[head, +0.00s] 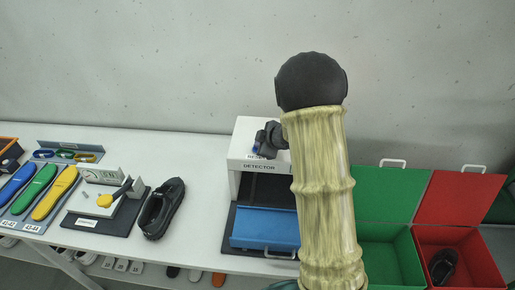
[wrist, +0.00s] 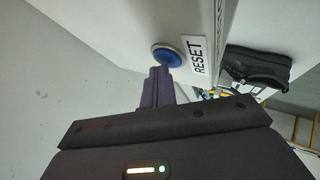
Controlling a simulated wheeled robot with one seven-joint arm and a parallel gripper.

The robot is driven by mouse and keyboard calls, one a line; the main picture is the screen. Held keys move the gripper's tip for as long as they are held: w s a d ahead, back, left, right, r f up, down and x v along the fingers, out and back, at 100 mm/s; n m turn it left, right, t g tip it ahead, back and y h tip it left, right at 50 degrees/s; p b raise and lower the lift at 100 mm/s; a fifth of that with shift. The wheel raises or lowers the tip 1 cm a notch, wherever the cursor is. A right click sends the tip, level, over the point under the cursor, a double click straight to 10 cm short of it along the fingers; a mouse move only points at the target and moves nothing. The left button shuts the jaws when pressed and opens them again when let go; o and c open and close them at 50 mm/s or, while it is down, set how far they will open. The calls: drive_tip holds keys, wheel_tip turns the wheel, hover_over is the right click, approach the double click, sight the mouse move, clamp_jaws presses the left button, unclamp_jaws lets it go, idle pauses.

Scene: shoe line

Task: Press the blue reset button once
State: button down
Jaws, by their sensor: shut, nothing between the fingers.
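The blue reset button (wrist: 168,55) sits in a pale round collar on a white face in the wrist view, beside the RESET label (wrist: 199,56). My gripper (wrist: 160,72) is shut and empty, its fingertips overlapping the button's lower edge in that view. I cannot tell whether they touch it or stop just short. There my gripper and arm largely hide the button.
A blue tray (head: 262,228) lies under the detector. Open green (head: 400,266) and red (head: 470,240) bins stand at right; the red one holds a shoe.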

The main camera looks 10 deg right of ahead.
drive_tip(key=shift+f, duration=0.2)
drive_tip(key=shift+r, duration=0.1)
idle(0.4)
drive_tip(key=shift+r+p, duration=0.85)
drive_tip(key=shift+p, duration=0.1)
drive_tip(key=shift+w, duration=0.1)
wheel_tip(320, 180, up, 5)
drive_tip(key=p, duration=0.5)
idle(0.4)
